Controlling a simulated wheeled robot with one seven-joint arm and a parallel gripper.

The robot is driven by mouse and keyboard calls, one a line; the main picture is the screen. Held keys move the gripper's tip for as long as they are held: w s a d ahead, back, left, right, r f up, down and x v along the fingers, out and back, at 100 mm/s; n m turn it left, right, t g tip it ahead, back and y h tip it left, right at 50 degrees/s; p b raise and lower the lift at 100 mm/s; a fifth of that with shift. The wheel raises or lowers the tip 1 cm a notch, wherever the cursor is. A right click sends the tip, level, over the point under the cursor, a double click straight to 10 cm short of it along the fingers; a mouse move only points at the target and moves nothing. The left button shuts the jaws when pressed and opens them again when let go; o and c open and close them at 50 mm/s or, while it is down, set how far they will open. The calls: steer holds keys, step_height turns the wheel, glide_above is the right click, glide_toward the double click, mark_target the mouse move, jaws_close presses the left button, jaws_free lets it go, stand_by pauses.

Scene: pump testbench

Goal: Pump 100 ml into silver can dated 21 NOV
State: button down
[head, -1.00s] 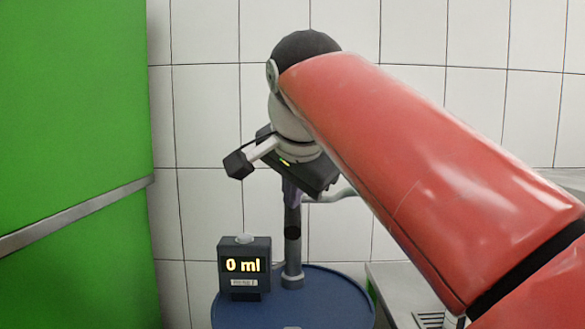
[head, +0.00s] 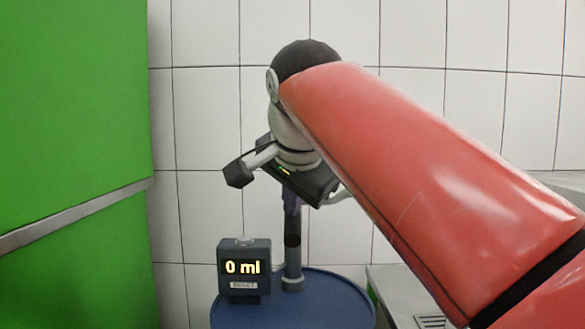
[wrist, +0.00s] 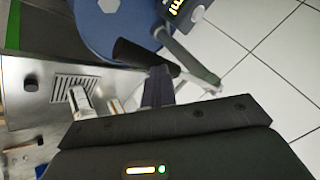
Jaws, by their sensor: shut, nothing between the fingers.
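The pump's grey post (head: 293,265) stands on a blue drum (head: 345,305) in the head view. Its black handle (head: 292,240) is seen nearly end-on there; in the wrist view the handle (wrist: 137,54) reaches left from the post. My gripper (head: 291,200) is shut and empty, pointing down above the handle. In the wrist view its dark fingertips (wrist: 158,75) overlap the handle's edge; I cannot tell whether they touch. The display (head: 243,267) reads 0 ml, with a reset label below. Two pale objects (wrist: 82,100) show by the counter in the wrist view; no date is readable.
A metal counter (wrist: 50,115) with a drain grate (wrist: 75,87) lies right of the drum in the head view. A green cabinet (head: 70,120) with a grey rail fills the left. A white tiled wall (head: 420,30) stands behind. My red arm covers the right.

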steer(key=shift+f+b, duration=0.35)
steer(key=shift+f, duration=0.15)
steer(key=shift+r, duration=0.1)
stand_by(0.7)
step_height(320, 180, up, 10)
steer(key=w+p, duration=0.1)
steer(key=p, duration=0.9)
steer(key=shift+p, duration=0.4)
stand_by(0.4)
steer(key=r, duration=0.1)
steer(key=r+p, duration=0.1)
steer(key=r, duration=0.1)
steer(key=r+p, duration=0.1)
steer(key=r, duration=0.1)
steer(key=shift+w, duration=0.3)
stand_by(0.4)
